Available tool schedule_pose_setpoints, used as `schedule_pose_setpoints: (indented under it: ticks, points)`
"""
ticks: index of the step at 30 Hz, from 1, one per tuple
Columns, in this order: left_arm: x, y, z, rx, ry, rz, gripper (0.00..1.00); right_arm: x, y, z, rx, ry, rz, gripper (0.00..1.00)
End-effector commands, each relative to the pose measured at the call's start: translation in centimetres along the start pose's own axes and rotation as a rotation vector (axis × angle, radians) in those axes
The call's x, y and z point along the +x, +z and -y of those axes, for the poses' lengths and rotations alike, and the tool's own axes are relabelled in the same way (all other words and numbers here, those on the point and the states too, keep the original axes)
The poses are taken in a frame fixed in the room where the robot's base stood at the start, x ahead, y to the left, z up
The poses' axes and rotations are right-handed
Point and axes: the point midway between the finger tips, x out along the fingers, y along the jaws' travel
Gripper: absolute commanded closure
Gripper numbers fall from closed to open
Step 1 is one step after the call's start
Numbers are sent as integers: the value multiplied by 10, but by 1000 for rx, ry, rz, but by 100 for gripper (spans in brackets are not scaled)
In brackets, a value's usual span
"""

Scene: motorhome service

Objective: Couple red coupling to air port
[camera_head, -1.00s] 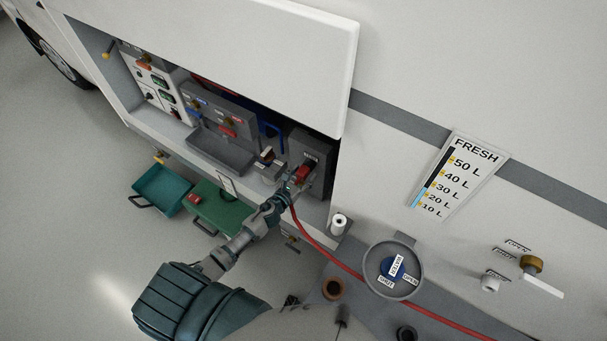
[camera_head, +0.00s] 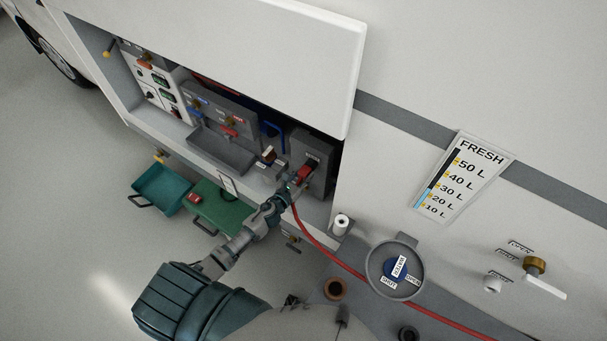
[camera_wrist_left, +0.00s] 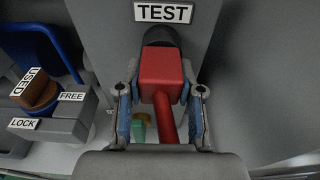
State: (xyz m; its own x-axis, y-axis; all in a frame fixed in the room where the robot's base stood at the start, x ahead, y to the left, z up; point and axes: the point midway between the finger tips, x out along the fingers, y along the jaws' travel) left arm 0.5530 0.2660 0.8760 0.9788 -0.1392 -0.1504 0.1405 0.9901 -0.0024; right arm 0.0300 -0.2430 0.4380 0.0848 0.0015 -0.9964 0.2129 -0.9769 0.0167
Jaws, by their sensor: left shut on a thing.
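The red coupling (camera_wrist_left: 161,75) is a red block with a red hose running from it. My left gripper (camera_wrist_left: 163,105) is shut on it, with one finger on each side. The coupling's far end meets a dark round port (camera_wrist_left: 162,36) under a TEST label on a grey box. I cannot tell whether it is seated or only touching. In the head view, my left gripper (camera_head: 293,187) and the coupling (camera_head: 303,173) are at the right end of the open service bay. No port labelled air is readable. My right gripper is not in view.
A holder marked USED, FREE and LOCK (camera_wrist_left: 50,125) stands left of the grey box. The red hose (camera_head: 335,259) trails down and right past a round blue dial (camera_head: 397,268). A green case (camera_head: 222,212) and a teal tray (camera_head: 162,187) lie below the bay.

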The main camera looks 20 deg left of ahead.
Motion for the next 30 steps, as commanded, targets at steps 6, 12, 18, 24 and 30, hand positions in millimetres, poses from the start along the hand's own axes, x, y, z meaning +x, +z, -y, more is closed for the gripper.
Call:
schedule_pose_setpoints:
  ticks: [6,12,18,24,30]
  points:
    - [-3,2,0,1,2,4,100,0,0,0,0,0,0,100]
    - [-9,0,-1,1,2,3,100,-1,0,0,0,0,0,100]
    - [-12,0,-1,0,1,3,100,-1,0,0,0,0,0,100]
    - [-12,0,-1,0,2,2,100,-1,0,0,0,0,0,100]
    - [-12,-1,-1,0,2,2,100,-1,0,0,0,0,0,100]
